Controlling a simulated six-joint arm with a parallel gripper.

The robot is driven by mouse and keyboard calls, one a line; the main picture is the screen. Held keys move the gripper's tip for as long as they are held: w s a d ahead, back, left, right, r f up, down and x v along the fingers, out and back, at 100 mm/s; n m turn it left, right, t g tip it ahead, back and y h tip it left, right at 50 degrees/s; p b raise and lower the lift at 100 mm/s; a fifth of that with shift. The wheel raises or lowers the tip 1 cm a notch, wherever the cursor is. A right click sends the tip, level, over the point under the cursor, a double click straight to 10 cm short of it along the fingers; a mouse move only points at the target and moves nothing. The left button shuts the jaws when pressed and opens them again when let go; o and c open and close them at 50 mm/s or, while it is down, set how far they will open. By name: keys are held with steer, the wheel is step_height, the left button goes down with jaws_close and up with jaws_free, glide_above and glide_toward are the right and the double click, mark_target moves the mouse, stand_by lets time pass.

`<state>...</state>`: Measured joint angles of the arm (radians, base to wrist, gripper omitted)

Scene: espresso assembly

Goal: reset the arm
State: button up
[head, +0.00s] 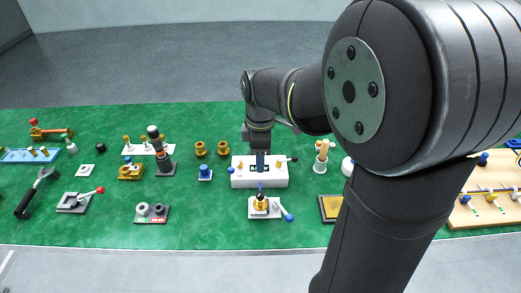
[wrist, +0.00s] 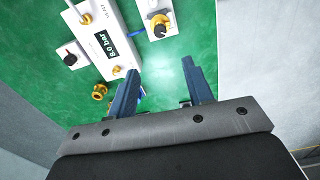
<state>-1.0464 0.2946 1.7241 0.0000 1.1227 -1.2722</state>
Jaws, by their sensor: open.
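My arm reaches across the head view from the right. My gripper (head: 260,164) points down over the table, in front of or above a white box (head: 259,180); the gap between them is hard to judge. In the wrist view the two dark blue fingers (wrist: 160,67) stand apart with nothing between them, only green mat (wrist: 165,85). The white box (wrist: 103,35) lies up and left of the fingers there, with a display reading 8.0 bar. The fingertips are partly hidden by the arm's end in the head view.
A white plate with a brass part (head: 264,206) and blue-ended lever stands before the box. Brass fittings (head: 200,149), a grinder-like stand (head: 160,158), a portafilter (head: 36,192) and a lever base (head: 78,201) spread left. A wooden board (head: 488,205) is right. Green mat between them is bare.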

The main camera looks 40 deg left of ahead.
mark_target(260, 194)
steer(key=shift+r, duration=0.95)
steer(key=shift+f, duration=0.1)
step_height(260, 194, down, 17)
steer(key=shift+f, duration=0.15)
stand_by(0.5)
steer(key=m, duration=1.1)
steer(key=shift+m, duration=0.3)
stand_by(1.9)
stand_by(0.6)
